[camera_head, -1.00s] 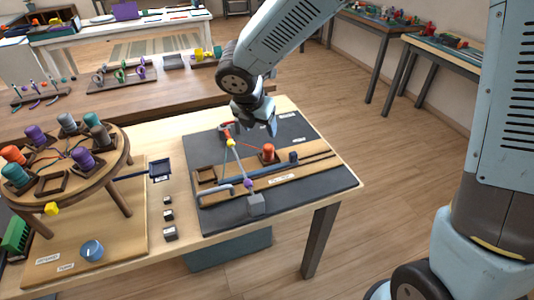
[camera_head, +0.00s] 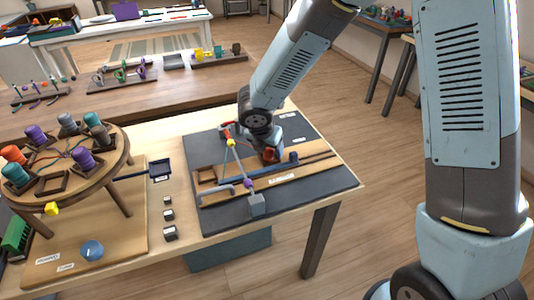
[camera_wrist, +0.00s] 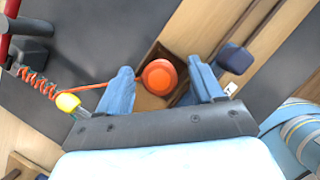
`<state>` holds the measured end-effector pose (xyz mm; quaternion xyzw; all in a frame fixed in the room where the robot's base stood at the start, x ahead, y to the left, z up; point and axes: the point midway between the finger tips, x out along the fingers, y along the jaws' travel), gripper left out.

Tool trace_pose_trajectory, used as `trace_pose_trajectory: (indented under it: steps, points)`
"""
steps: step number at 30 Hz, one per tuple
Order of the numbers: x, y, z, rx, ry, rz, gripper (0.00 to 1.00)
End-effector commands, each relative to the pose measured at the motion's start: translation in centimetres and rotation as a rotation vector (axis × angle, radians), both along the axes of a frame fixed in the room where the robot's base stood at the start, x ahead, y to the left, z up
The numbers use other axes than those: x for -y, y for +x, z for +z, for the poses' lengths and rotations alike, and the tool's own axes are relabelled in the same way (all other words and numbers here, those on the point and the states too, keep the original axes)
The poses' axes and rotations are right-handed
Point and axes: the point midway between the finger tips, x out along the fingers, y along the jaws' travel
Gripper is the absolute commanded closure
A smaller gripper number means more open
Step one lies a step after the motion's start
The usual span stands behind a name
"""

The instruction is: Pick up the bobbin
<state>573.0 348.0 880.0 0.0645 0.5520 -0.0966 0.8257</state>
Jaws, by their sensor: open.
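The orange-red bobbin (camera_wrist: 159,77) stands in a small square wooden holder (camera_wrist: 150,100) on the wooden board (camera_head: 212,192). In the head view only a sliver of the bobbin (camera_head: 268,154) shows, the rest hidden by my gripper. My gripper (camera_wrist: 164,78) is open, its two blue fingers on either side of the bobbin, with a gap visible at each side in the wrist view. In the head view my gripper (camera_head: 271,152) is down at the holder. An orange cord (camera_wrist: 95,87) runs from the bobbin past a yellow bead (camera_wrist: 67,102) to a coiled orange part.
A dark blue block (camera_wrist: 235,58) sits close to the right finger. A slanted rod with a yellow bead (camera_head: 230,142) and a purple bead (camera_head: 247,184) stands left of my gripper. A round stand (camera_head: 118,140) with several coloured bobbins is at far left.

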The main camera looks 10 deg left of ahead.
Motion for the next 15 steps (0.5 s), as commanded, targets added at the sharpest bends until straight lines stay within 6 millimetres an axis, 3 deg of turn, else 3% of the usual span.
trace_pose_trajectory:
  steps: [10, 15]
  points:
    - [0.09, 0.28, -0.64, 0.0, 0.0, -0.001, 0.33]
    - [0.09, 0.27, -0.63, 0.0, 0.0, -0.001, 0.49]
